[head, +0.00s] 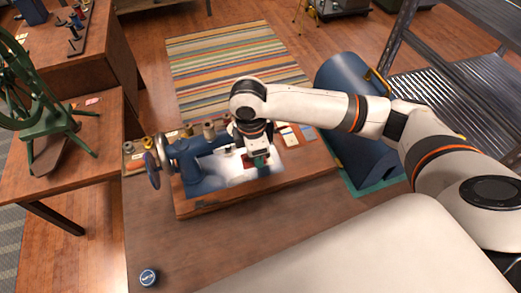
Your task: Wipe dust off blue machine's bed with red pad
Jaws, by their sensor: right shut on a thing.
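The blue machine (187,163), a sewing machine with a handwheel at its left end, stands on a wooden base on the table. Its bed (235,182) carries a pale whitish patch that looks like dust. My right gripper (257,163) reaches in from the right and points down over the right part of the bed. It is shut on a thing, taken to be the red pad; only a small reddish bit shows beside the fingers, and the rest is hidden. I cannot tell whether it touches the bed. My left gripper is out of view.
Spools (209,131) stand behind the machine. A large blue case (352,115) stands to the right on a green mat. A round dark-blue tin (149,277) sits at the table's front left. A green spinning wheel (45,120) stands on the left table. The front left tabletop is mostly clear.

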